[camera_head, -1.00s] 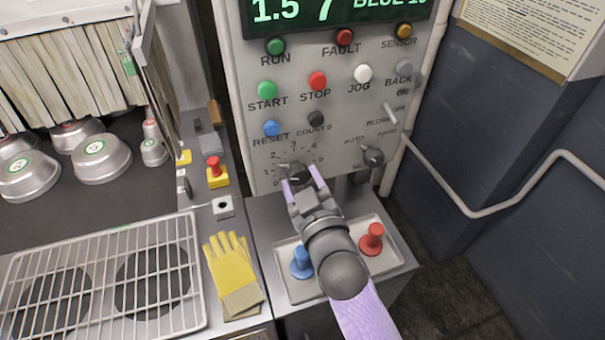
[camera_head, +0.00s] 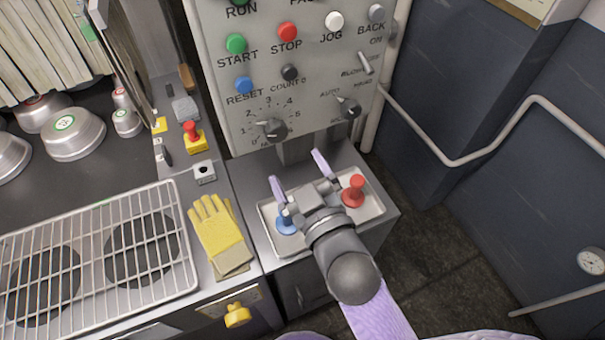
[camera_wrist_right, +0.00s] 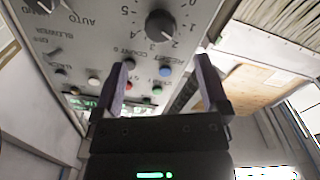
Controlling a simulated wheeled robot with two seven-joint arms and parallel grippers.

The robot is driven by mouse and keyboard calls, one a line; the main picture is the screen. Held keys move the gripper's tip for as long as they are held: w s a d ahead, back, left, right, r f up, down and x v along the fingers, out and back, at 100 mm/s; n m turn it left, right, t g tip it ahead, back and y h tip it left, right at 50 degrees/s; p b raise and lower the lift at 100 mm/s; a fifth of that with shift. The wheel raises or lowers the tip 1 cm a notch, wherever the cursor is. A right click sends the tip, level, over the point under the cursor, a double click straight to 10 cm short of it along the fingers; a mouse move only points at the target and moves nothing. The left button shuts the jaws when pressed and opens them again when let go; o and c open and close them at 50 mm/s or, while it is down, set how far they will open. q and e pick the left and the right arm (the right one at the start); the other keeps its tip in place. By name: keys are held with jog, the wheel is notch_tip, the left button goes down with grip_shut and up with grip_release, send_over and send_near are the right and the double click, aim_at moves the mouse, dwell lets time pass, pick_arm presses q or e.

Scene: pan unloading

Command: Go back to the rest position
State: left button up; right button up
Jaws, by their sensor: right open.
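My right gripper (camera_head: 300,180) is open and empty in the head view. It hangs over the tray on the small cabinet, in front of and below the control panel (camera_head: 300,75). The numbered dial (camera_head: 272,128) is just beyond its fingers, apart from them. In the right wrist view, the open gripper (camera_wrist_right: 158,88) has two purple fingers with nothing between them. The panel's dial also shows there (camera_wrist_right: 160,26). My left gripper is not in the head view.
The tray (camera_head: 265,212) holds a blue peg (camera_head: 284,224) and a red peg (camera_head: 353,190), close to my right gripper. Yellow gloves (camera_head: 219,235) lie left of it, beside a wire rack (camera_head: 95,262). A pipe (camera_head: 450,162) runs along the right wall. Floor shows at right.

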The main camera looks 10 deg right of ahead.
jog(key=shift+v, duration=1.15)
jog(key=s+d+f+m+g+h, duration=0.3)
jog(key=d+f+m+g+h, duration=0.15)
jog(key=d+f+g, duration=0.3)
jog(key=s+d+f+m+g, duration=0.1)
jog(key=s+d+f+g, duration=0.15)
jog(key=s, duration=0.25)
jog(key=s+d+f+m+g, duration=0.1)
jog(key=s+f+g, duration=0.1)
jog(key=s+g, duration=0.25)
notch_tip(320, 180, down, 22)
jog(key=s+h+b, duration=0.1)
jog(key=s+b, duration=0.2)
jog(key=b, duration=0.3)
jog(key=s+d+f+n+g+b, duration=0.1)
jog(key=s+d+f+g+b, duration=0.1)
jog(key=s+f, duration=1.1)
notch_tip(320, 180, down, 3)
jog(key=shift+s+d+r+b, duration=0.15)
jog(key=shift+s+d+b, duration=0.25)
jog(key=shift+d+b, duration=0.5)
